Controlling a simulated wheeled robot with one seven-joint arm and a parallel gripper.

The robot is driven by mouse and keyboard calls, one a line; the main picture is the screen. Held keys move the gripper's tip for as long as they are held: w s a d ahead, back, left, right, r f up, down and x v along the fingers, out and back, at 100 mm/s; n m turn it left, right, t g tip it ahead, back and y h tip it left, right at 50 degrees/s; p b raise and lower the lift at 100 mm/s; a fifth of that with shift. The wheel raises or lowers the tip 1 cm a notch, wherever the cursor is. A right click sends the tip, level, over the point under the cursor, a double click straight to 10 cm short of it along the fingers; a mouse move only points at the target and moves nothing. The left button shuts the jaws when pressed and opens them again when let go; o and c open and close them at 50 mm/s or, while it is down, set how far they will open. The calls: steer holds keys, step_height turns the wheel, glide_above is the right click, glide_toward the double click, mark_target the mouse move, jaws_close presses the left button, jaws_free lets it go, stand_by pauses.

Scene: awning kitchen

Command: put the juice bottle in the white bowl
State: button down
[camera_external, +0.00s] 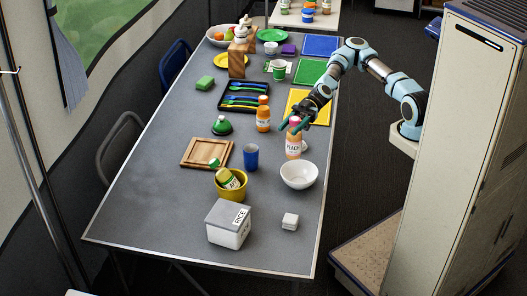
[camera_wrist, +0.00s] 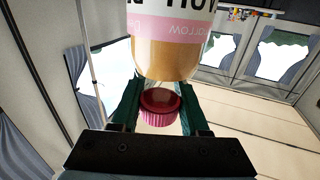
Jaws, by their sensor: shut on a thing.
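My gripper (camera_external: 296,126) comes in from the upper right and is shut around the bottle's top. In the wrist view the pink-red ribbed cap (camera_wrist: 160,112) sits between the two green fingers (camera_wrist: 160,105), with the bottle's body (camera_wrist: 168,50) beyond it. I cannot tell whether the bottle's bottom touches the table. The bowl looks empty and stands near the table's right edge.
A blue cup (camera_external: 251,158), a yellow bowl (camera_external: 234,193) holding a green-capped bottle, and a wooden tray (camera_external: 190,163) stand left of the white bowl. An orange bottle (camera_external: 263,117) stands behind left.

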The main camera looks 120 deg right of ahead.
steer(key=a+n+g+y, duration=0.1)
steer(key=a+y, duration=0.1)
steer(key=a, duration=0.1)
glide_above(297, 157)
steer(key=w+a, duration=0.1)
steer(key=a, duration=0.1)
step_height(297, 157, down, 6)
steer(key=shift+w+d+r, duration=0.1)
steer(key=shift+w+d, duration=0.05)
steer(key=shift+f, duration=2.2)
steer(key=shift+f, duration=0.15)
steer(key=shift+c, duration=2)
jaws_free()
